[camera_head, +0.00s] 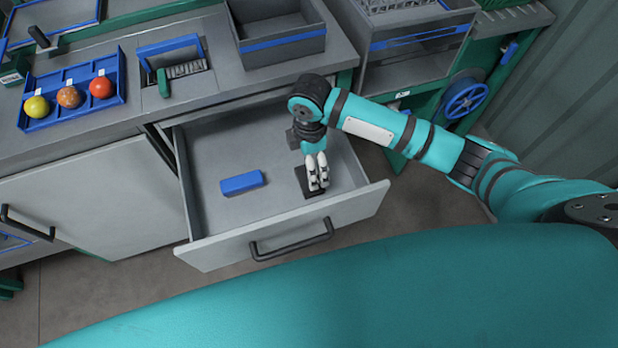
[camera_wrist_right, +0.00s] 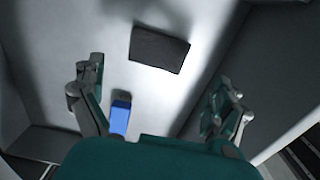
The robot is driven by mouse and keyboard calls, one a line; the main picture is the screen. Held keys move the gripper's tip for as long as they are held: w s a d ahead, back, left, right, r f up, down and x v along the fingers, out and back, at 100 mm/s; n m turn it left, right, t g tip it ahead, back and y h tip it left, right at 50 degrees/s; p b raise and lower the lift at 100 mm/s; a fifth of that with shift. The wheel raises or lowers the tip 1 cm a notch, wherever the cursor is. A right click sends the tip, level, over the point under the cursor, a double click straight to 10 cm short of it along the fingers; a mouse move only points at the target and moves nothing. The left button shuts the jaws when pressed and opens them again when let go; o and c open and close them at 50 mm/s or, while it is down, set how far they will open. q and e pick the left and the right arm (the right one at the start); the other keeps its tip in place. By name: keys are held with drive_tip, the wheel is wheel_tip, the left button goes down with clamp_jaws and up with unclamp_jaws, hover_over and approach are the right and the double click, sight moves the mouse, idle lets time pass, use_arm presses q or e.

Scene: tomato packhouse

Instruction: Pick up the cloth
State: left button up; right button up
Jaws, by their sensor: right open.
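A dark, flat rectangular piece (camera_head: 301,180), which looks like the folded cloth, lies on the floor of the open drawer (camera_head: 215,140), in its right part. It shows clearly in the right wrist view (camera_wrist_right: 159,50), flat and with nothing touching it there. My right gripper (camera_head: 318,186) points down into the drawer over this piece and hides part of it in the head view. In the right wrist view, its fingers (camera_wrist_right: 157,85) are spread wide with nothing between them. My left gripper is not in view.
A blue block (camera_head: 242,183) lies left of the dark piece in the drawer; it also shows in the wrist view (camera_wrist_right: 120,113). The drawer walls surround both. A blue tray (camera_head: 75,117) with tomatoes and a grey crate (camera_head: 283,48) stand on the counter above.

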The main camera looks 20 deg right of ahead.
wheel_tip(320, 180, down, 5)
drive_tip(key=shift+r, duration=0.15)
drive_tip(key=f, duration=0.3)
drive_tip(key=shift+w+f, duration=0.2)
drive_tip(key=shift+f, duration=0.1)
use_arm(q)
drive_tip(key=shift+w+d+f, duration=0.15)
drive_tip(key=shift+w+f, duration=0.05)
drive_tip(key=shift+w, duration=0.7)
use_arm(e)
drive_tip(key=shift+f, duration=0.25)
drive_tip(key=shift+c, duration=0.4)
drive_tip(key=c, duration=0.8)
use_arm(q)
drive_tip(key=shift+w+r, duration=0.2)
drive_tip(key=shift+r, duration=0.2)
use_arm(e)
wheel_tip(320, 180, up, 10)
